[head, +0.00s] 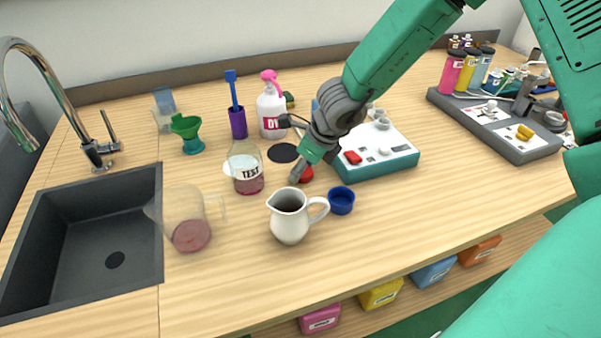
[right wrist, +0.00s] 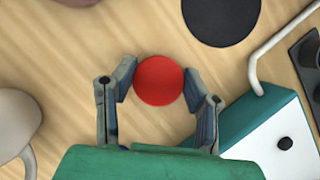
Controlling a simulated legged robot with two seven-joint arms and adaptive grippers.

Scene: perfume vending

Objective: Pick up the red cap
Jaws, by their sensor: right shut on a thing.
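The red cap (right wrist: 159,80) is a round red disc between the fingertips of my right gripper (right wrist: 160,84) in the right wrist view. The fingers touch it on both sides and are shut on it. In the head view the cap (head: 307,174) shows partly beside the fingertips of my right gripper (head: 300,172), low over the wooden counter, behind the white pitcher. Whether it is clear of the counter I cannot tell. My left gripper is not in view.
A white pitcher (head: 290,217) and a blue cap (head: 341,200) stand just in front. A TEST bottle (head: 246,168) is to the left, a green-and-white device (head: 395,160) to the right. A black disc (head: 283,153) lies behind. The front right counter is clear.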

